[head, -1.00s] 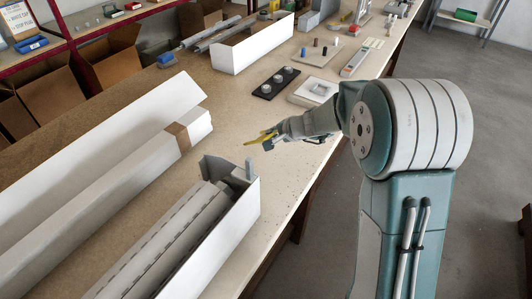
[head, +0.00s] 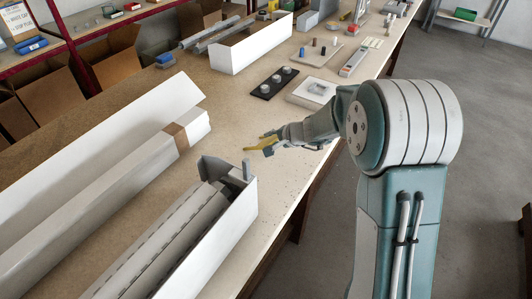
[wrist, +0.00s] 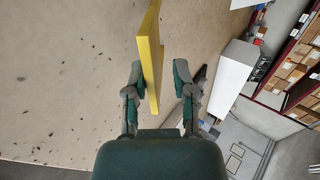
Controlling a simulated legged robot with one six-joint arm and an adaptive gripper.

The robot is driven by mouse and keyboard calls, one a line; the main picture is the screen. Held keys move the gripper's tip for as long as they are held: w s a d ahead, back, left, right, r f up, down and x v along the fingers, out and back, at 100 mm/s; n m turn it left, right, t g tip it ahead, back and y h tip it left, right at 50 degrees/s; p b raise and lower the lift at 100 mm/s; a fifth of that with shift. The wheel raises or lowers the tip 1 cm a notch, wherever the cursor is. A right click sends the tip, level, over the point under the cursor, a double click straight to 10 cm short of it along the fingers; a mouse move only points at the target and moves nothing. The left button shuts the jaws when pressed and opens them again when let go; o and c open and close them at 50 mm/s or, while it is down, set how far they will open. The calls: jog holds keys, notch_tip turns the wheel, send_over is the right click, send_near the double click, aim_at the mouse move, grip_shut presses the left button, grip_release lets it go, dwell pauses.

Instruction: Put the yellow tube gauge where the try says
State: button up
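The yellow tube gauge (head: 262,145) is a flat yellow piece at the end of my gripper (head: 278,136). In the head view it is held out over the bench, beyond the near open carton's end and left of the bench edge. In the wrist view the gauge (wrist: 150,58) stands between the two fingers (wrist: 158,75) and reaches past their tips. The left finger lies against it, while a narrow gap shows on the right.
An open white carton (head: 236,225) holds long grey profiles, with a small grey upright piece (head: 246,168) at its end. A long white carton (head: 110,200) lies left. A black plate with grey knobs (head: 262,93) and a white block (head: 312,92) lie beyond my gripper.

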jog(key=v, duration=0.7)
jog(key=shift+s+d+r, duration=0.15)
jog(key=shift+s+r, duration=0.1)
notch_tip(320, 180, up, 8)
jog(key=s+d, duration=0.2)
jog(key=s+d+r+n+h, duration=0.1)
jog(key=s+d+n+h, duration=0.1)
jog(key=s, duration=0.7)
jog(key=s+d+r+n+g+h, duration=0.1)
jog(key=s+n, duration=0.3)
jog(key=s, duration=0.6)
jog(key=s+d+n+h, duration=0.2)
jog(key=s+d+h, duration=0.1)
jog(key=s, duration=0.6)
jog(key=shift+s+r+n+h, duration=0.3)
jog(key=shift+r+n+h, duration=0.1)
jog(key=shift+h, duration=0.2)
